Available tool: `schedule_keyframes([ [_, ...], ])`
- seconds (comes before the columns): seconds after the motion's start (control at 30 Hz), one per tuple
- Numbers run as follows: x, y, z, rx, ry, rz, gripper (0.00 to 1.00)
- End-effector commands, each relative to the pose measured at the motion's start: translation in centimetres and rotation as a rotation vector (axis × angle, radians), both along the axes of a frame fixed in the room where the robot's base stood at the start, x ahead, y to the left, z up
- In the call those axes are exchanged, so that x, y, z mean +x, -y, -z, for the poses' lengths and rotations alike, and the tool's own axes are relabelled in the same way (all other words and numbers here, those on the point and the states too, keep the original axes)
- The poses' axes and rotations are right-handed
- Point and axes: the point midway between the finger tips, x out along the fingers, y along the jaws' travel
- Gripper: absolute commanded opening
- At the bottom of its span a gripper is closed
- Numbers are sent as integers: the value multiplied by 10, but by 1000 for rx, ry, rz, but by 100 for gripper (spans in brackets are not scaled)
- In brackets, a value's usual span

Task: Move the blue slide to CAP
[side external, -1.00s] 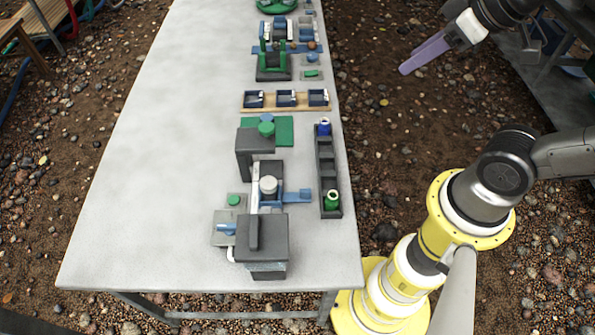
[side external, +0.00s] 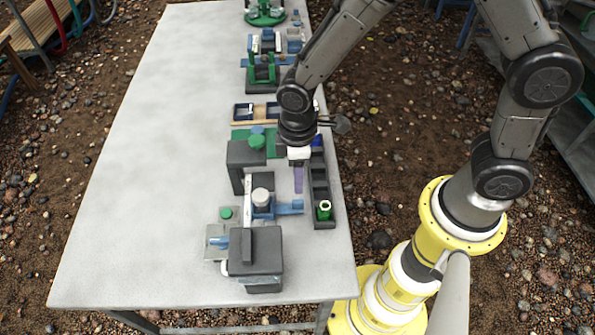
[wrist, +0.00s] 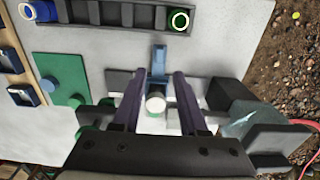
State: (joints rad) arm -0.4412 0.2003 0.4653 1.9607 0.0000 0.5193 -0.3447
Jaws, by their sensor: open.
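The blue slide (side external: 288,208) is a flat blue bar in the front machine on the table, with its tab reaching right toward the dark tray. A pale round knob (side external: 262,196) stands by its left end. My gripper (side external: 299,190) points down just above the tab, its purple fingers apart. In the wrist view the blue slide (wrist: 159,62) shows in the gap between the fingertips of my gripper (wrist: 160,74), and the knob (wrist: 155,102) is nearer the palm. Contact cannot be told. No CAP marking is readable.
A dark compartment tray (side external: 320,180) stands close on the right, with a green ring-shaped piece (side external: 324,208) in its front end. Dark blocks (side external: 256,258) stand in front and behind (side external: 243,158). The table's left side (side external: 140,190) is clear.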

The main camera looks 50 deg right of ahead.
Motion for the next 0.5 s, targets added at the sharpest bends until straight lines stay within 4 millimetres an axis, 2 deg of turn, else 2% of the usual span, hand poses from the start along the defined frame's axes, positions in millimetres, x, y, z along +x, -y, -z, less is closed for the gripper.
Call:
schedule_keyframes([
  [0.17,0,-1,8,1,1,-1,42],
  [0.5,0,0,38,1,1,0,42],
])
